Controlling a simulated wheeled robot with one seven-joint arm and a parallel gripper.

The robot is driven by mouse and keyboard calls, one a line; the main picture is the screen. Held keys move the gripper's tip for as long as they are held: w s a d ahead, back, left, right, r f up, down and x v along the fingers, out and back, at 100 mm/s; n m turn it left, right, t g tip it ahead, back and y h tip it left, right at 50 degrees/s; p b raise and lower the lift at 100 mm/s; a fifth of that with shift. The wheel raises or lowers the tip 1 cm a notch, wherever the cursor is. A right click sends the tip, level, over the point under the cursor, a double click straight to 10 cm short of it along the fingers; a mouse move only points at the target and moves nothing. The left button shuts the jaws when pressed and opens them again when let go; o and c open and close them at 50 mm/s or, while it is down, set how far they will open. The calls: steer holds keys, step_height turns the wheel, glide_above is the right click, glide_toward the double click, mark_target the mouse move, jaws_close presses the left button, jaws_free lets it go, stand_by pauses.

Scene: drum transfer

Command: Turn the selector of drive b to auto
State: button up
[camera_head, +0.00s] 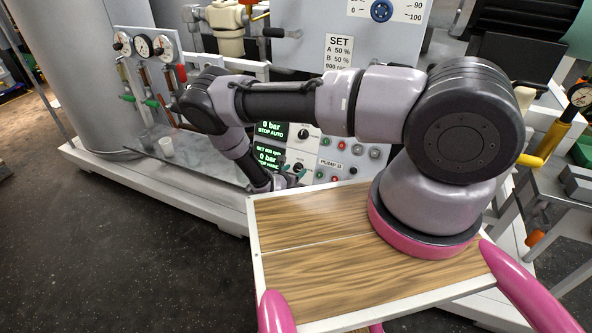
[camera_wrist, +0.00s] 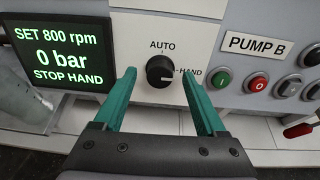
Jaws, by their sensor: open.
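The selector knob of pump B (camera_wrist: 160,71) is black and round, on a light panel, with AUTO marked above it and HAND to its right. Its white mark points right, toward HAND. The display (camera_wrist: 54,52) left of it reads SET 800 rpm, 0 bar, STOP HAND. My gripper (camera_wrist: 158,75) is open, its two green fingers on either side of the knob in the picture. I cannot tell whether they touch it. In the head view the gripper end (camera_head: 284,181) is small and partly hidden near the lower display.
The PUMP B label (camera_wrist: 257,45) and several buttons, one green (camera_wrist: 222,79) and one red (camera_wrist: 257,84), are right of the knob. An upper display (camera_head: 270,130) reads STOP AUTO.

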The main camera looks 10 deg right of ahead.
steer(key=shift+x, duration=0.85)
jaws_close()
